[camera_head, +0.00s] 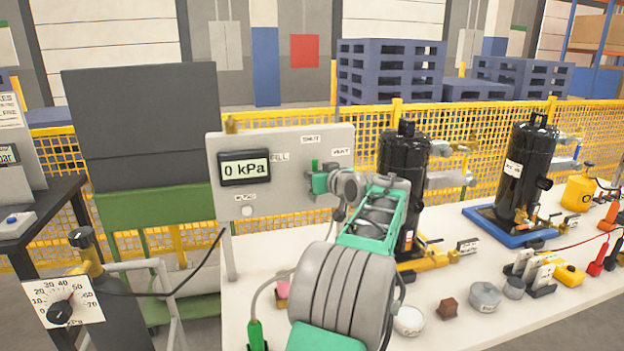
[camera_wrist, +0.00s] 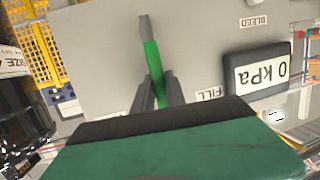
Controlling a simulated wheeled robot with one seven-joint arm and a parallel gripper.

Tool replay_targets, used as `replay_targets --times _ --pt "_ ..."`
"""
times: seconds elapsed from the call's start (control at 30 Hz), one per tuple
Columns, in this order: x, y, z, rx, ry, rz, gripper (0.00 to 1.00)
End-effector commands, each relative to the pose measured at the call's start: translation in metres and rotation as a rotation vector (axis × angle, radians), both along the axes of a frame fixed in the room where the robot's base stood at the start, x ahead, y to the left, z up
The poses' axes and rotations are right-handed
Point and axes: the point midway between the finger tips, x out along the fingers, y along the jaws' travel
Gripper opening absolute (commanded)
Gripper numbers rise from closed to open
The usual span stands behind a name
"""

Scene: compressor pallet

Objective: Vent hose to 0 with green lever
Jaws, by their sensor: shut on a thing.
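The grey panel (camera_head: 228,195) carries a display (camera_head: 243,168) reading 0 kPa and labels FILL, SHUT and VENT. The display also reads 0 kPa, upside down, in the wrist view (camera_wrist: 262,72). The green lever (camera_wrist: 151,60) stands in front of the panel, with its lower part in the picture between my gripper's dark fingers (camera_wrist: 154,96). My gripper (camera_head: 322,180) is shut on the lever. In the head view the lever sits below SHUT, between FILL and VENT; my gripper hides part of it. A thin grey hose runs down to a green end piece (camera_head: 256,335).
A regulator dial (camera_head: 62,303) on a dark cylinder stands at lower left. On the white bench (camera_head: 455,325) are a black compressor (camera_head: 402,160), another on a blue tray (camera_head: 512,234), and several small parts. Yellow mesh fencing (camera_head: 470,118) runs behind.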

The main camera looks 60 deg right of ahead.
Motion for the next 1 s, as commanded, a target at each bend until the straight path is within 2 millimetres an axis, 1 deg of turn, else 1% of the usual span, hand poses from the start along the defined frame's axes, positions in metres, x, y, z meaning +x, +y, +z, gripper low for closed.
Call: replay_targets --times 0.23,0.27,0.5,0.77,0.87,1.0 --pt "0.000 0.000 -0.001 0.002 0.002 0.000 0.00" --pt "0.001 0.000 -0.001 0.002 0.002 0.000 0.18" --pt "0.001 0.000 -0.001 0.002 0.000 0.001 0.37" --pt "0.000 0.001 0.000 0.001 -0.001 0.001 0.38" --pt "-0.009 0.006 0.002 0.000 0.000 -0.001 0.38" --pt "-0.033 0.020 0.009 -0.001 0.000 -0.003 0.38"
